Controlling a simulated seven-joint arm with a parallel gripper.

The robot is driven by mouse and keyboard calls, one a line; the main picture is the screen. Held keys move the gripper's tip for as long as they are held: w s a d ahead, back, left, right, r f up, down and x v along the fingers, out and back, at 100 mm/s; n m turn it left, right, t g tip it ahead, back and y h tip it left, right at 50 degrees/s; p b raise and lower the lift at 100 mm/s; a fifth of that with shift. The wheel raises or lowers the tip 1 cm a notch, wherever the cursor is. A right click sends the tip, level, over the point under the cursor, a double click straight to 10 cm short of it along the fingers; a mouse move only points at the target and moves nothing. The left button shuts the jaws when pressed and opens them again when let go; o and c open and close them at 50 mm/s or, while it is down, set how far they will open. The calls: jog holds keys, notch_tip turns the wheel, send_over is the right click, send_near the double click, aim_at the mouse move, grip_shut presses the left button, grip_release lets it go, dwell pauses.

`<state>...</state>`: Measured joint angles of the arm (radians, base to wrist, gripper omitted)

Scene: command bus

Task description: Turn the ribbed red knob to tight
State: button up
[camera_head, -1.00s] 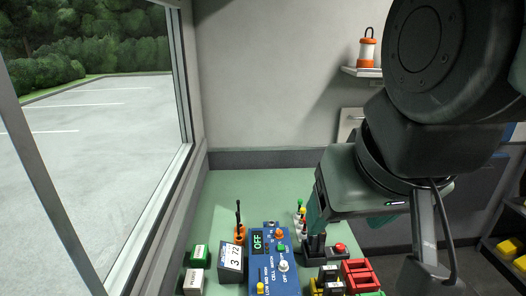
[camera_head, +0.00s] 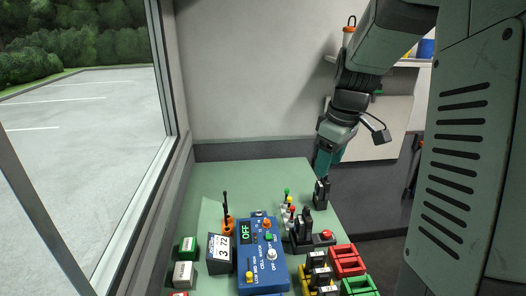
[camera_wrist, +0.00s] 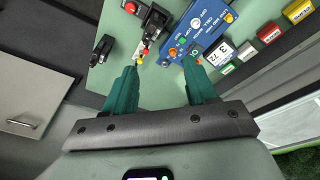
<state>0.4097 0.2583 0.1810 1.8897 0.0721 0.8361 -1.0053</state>
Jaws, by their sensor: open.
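A small round red knob (camera_head: 327,234) sits on a dark box at the right side of the green table; it also shows in the wrist view (camera_wrist: 130,7). Its ribs and markings are too small to make out. A smaller red top (camera_head: 292,209) shows among several coloured knobs or caps left of a black handset; I cannot tell which red part is ribbed. My gripper (camera_head: 324,165) is open, its teal fingers above the table's far right edge, beyond both red parts. In the wrist view, the gap between the fingertips (camera_wrist: 148,50) is empty.
A blue panel (camera_head: 262,260) with switches and an OFF display stands mid-table. Left of it are a 3.72 box (camera_head: 219,252) and an orange-based stick (camera_head: 228,225). A black handset (camera_head: 321,193) stands near my gripper. The table's far left is clear.

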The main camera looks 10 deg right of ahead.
jog(key=w+d+f+n+y, duration=0.1)
jog(key=w+d+f+n, duration=0.15)
jog(key=f, duration=0.35)
jog(key=w+d+f+n+y, duration=0.1)
jog(key=w+d+f, duration=0.25)
jog(key=f, duration=0.25)
jog(key=n+y, duration=0.2)
send_near(327, 232)
jog(key=shift+h, duration=0.3)
jog(key=x, duration=0.8)
jog(key=shift+a, duration=0.2)
jog(key=shift+c, duration=0.4)
jog(key=c, duration=1)
